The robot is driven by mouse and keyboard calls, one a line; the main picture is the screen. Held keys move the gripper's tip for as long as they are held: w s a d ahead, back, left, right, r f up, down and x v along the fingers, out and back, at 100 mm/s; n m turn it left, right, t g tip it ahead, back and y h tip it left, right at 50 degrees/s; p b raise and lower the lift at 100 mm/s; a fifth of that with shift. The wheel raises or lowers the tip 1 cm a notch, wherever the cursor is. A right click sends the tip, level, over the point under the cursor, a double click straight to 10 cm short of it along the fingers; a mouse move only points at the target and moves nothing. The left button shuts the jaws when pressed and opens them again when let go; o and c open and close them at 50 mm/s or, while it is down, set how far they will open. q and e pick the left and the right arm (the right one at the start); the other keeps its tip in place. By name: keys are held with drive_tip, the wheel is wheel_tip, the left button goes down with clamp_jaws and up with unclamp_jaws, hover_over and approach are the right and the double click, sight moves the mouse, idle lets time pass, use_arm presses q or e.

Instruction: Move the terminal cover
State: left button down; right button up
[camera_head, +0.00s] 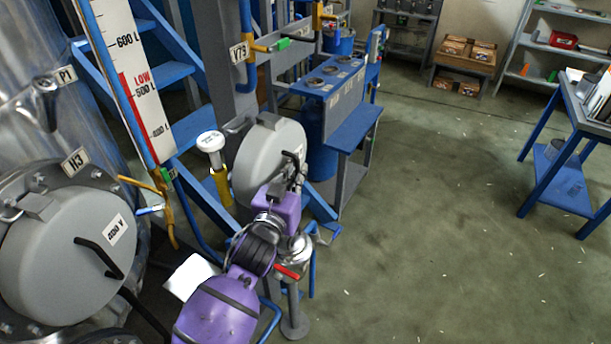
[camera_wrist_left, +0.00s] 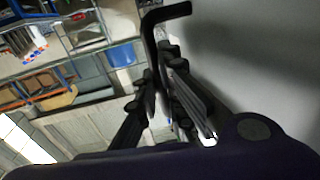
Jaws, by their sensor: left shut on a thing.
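A round grey cover (camera_head: 262,148) with a black bent handle (camera_head: 291,157) stands upright left of centre in the head view. My left gripper (camera_head: 296,172), on its purple arm, is at the front of this cover and shut on its handle. In the left wrist view the black handle (camera_wrist_left: 153,25) comes out between the fingers, and the cover's smooth grey face (camera_wrist_left: 260,65) fills the right side. The gripper partly hides the handle and the cover's lower right edge. My right gripper is not in view.
A larger grey round hatch (camera_head: 68,250) with a black handle is at the lower left. A blue control console (camera_head: 335,85) stands just behind the cover. A yellow post with a white top (camera_head: 211,142) is to its left. Open floor (camera_head: 450,220) lies to the right.

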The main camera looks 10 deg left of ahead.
sight(279, 172)
use_arm(q)
drive_tip(key=shift+w+a+r, duration=0.1)
drive_tip(key=shift+w+a, duration=0.25)
drive_tip(key=shift+a, duration=0.45)
drive_tip(key=shift+w+a+f, duration=0.1)
drive_tip(key=shift+w+a, duration=0.3)
drive_tip(key=shift+a, duration=0.45)
drive_tip(key=shift+w+a+r, duration=0.1)
drive_tip(key=shift+w+a, duration=0.25)
drive_tip(key=shift+a, duration=0.45)
drive_tip(key=shift+a+f, duration=0.1)
drive_tip(key=shift+f, duration=1)
drive_tip(key=shift+f+b, duration=0.25)
drive_tip(key=shift+b, duration=0.1)
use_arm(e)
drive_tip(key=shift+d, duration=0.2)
use_arm(q)
drive_tip(key=c, duration=1.8)
unclamp_jaws()
drive_tip(key=shift+c, duration=0.2)
drive_tip(key=shift+o, duration=0.2)
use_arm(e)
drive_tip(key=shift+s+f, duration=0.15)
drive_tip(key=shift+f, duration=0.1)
use_arm(q)
drive_tip(key=shift+f, duration=0.15)
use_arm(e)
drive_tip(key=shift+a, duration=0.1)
